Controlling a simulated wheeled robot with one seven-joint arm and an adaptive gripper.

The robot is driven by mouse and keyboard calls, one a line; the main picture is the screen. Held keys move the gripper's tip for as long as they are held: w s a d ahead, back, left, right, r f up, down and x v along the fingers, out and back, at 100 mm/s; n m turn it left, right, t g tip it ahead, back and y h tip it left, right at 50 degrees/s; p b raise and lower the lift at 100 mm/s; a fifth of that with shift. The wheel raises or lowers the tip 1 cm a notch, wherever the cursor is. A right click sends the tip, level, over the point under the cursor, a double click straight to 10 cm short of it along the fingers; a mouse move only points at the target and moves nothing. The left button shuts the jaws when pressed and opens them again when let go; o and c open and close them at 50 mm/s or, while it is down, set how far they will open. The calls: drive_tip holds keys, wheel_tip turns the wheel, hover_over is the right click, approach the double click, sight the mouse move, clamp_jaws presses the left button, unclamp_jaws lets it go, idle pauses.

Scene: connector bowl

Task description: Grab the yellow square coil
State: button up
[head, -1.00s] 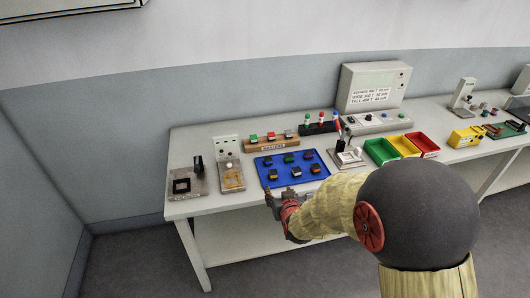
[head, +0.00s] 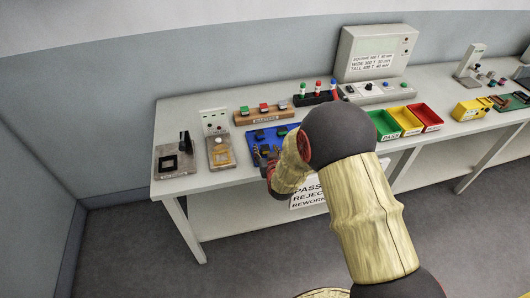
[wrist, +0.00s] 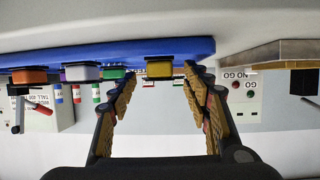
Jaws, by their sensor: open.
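The yellow square coil (wrist: 159,69), with dark flanges, sits at the edge of the blue tray (wrist: 150,50) in the wrist view, which is upside down. My gripper (wrist: 159,84) is open, with one ridged finger on each side of the yellow coil in the picture. I see no contact between fingers and coil. In the head view my gripper (head: 264,156) is at the front edge of the blue tray (head: 283,130). My arm covers much of the tray there, and I cannot single out the yellow coil.
Orange (wrist: 30,76), white-purple (wrist: 79,73) and green (wrist: 117,73) coils sit beside the yellow one. A wooden rack (head: 264,115) stands behind the tray, a gauge fixture (head: 219,152) to its left. Green (head: 385,124), yellow (head: 405,121) and red (head: 426,117) bins stand right.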

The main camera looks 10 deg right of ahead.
drive_tip(key=shift+w+f, duration=0.1)
drive_tip(key=shift+w, duration=0.3)
drive_tip(key=shift+c, duration=0.5)
drive_tip(key=c, duration=1.1)
